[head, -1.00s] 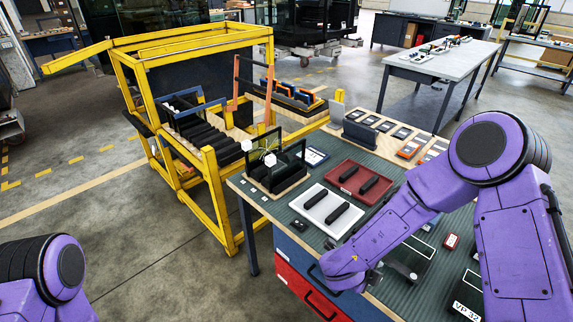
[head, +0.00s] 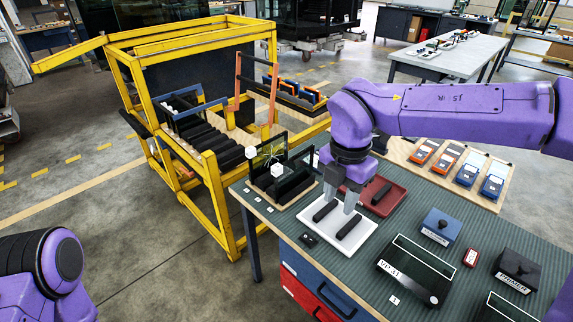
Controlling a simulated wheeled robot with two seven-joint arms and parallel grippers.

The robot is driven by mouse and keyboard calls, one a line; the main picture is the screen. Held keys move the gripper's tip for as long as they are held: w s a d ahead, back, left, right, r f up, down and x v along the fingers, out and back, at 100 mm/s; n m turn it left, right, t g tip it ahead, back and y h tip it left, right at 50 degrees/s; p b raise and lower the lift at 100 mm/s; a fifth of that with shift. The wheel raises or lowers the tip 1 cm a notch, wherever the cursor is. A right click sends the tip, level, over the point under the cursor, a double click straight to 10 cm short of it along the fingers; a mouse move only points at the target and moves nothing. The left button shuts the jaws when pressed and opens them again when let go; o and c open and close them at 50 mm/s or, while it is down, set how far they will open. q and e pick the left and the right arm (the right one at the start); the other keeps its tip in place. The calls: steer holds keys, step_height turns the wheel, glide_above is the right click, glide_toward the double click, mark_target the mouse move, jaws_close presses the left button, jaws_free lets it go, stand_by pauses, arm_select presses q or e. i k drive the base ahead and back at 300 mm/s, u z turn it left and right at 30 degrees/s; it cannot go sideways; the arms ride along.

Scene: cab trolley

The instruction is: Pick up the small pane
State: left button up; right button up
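A small dark-edged, see-through pane (head: 270,153) stands upright in a black slotted rack (head: 283,199) at the table's left end; I take it to be the small pane. Small white pieces show at it. My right gripper (head: 341,201) points down over the white tray (head: 334,233) with two black strips, to the right of the rack. Its two fingers are apart, with nothing seen between them. It is clear of the pane; whether the tips touch the tray is unclear. Only part of my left arm shows at lower left; its gripper is out of view.
A red tray (head: 398,199) lies behind the white one. A black case marked VP 31 (head: 415,270), a blue block (head: 441,226) and a black PRIMER block (head: 518,268) lie on the right. A yellow trolley (head: 222,198) stands close to the table's left.

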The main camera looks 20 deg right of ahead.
mark_target(298, 168)
steer(key=i, duration=1.2)
